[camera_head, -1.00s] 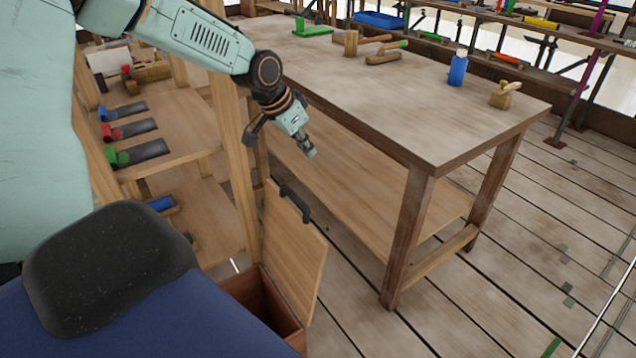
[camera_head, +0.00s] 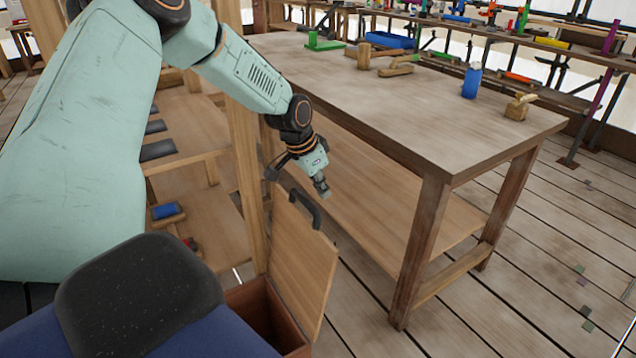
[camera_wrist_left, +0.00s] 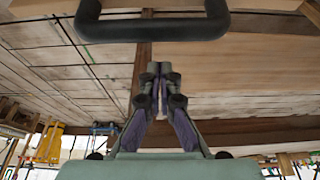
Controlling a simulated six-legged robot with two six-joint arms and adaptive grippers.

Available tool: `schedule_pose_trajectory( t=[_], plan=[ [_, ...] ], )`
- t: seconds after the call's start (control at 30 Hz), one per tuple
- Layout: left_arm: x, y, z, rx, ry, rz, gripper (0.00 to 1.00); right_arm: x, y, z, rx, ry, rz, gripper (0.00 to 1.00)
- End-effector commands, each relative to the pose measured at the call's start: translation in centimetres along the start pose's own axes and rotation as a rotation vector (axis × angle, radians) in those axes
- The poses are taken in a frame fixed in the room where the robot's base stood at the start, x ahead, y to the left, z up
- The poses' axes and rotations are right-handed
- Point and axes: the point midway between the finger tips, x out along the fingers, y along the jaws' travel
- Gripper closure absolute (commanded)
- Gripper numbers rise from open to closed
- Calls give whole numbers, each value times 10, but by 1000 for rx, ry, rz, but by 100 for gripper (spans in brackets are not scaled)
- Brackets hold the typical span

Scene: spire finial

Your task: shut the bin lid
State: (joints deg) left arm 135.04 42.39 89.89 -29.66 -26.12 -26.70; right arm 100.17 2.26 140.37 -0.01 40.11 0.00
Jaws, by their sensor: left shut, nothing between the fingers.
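The wooden bin (camera_head: 268,312) stands on the floor at the lower middle of the head view. Its lid (camera_head: 303,258) is open and stands nearly upright, with a dark handle (camera_head: 306,207) near its top edge. The handle also shows large across the top of the left wrist view (camera_wrist_left: 150,28). My left gripper (camera_head: 324,190) is just above and beside the handle, apart from it as far as I can tell. Its fingers (camera_wrist_left: 158,75) are together and empty in the left wrist view. My right gripper is not in view.
A workbench (camera_head: 440,125) with a lower shelf stands behind and right of the bin. A blue bottle (camera_head: 471,81) and wooden tools are on its top. A wooden rack (camera_head: 205,130) stands to the left, its post close to the bin. Plank floor lies open at right.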

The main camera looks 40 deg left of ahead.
Motion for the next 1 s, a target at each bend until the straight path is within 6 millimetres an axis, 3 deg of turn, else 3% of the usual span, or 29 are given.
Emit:
schedule_pose_trajectory(
  t=[0.4, 1.0],
  plan=[
    [-16, 0, 27, -2, 5, 1, 100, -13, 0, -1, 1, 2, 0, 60],
    [-17, 0, 32, 0, 6, -1, 100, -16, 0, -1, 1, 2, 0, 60]
  ],
)
